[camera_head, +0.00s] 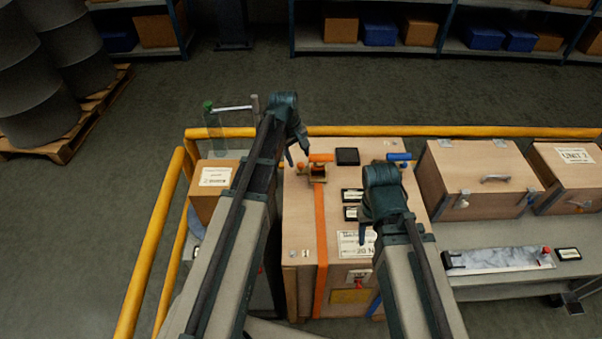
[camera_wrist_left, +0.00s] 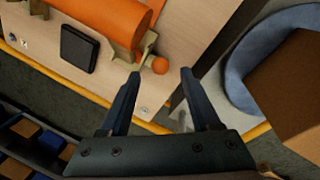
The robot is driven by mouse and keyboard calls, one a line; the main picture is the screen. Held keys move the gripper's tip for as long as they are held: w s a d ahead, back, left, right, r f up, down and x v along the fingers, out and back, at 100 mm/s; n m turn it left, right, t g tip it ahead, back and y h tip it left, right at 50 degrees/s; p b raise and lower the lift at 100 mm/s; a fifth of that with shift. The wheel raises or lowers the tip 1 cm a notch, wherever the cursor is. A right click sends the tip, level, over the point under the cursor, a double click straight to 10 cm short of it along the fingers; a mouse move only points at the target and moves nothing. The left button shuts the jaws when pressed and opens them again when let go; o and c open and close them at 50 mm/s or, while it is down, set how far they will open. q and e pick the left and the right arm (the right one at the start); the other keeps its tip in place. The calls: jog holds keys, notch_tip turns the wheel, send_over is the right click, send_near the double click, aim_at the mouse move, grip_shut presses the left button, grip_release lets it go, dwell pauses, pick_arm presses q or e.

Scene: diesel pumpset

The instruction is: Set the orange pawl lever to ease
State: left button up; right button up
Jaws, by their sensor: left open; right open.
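In the left wrist view, a round orange knob (camera_wrist_left: 160,66) sits on the end of a short pale lever, beside a large orange strap drum (camera_wrist_left: 115,18). My left gripper (camera_wrist_left: 161,73) is open, with the knob between and just beyond its fingertips; contact cannot be told. In the head view, my left gripper (camera_head: 298,153) is over the top of the wooden cabinet, just left of the small ratchet (camera_head: 318,173) with the orange strap (camera_head: 321,230). My right gripper (camera_head: 364,235) is empty over the cabinet's front; its fingers are mostly hidden.
A black square pad (camera_head: 347,156) and a blue-handled part (camera_head: 399,157) are on the cabinet top. A yellow rail (camera_head: 450,131) runs behind. A cardboard box (camera_head: 212,190) stands left. Wooden cases (camera_head: 478,175) stand right above a grey bench (camera_head: 490,236).

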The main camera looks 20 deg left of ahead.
aim_at(300, 163)
pick_arm(q)
jog(key=f+b, duration=0.1)
jog(key=f, duration=0.1)
jog(key=f+b, duration=0.2)
jog(key=w+f+b, duration=0.1)
jog(key=shift+d+f+b, duration=0.35)
jog(key=shift+f+b, duration=0.05)
pick_arm(e)
notch_tip(300, 163, down, 6)
jog(key=shift+r, duration=0.1)
pick_arm(q)
jog(key=shift+s, duration=0.1)
grip_shut()
dwell(0.6)
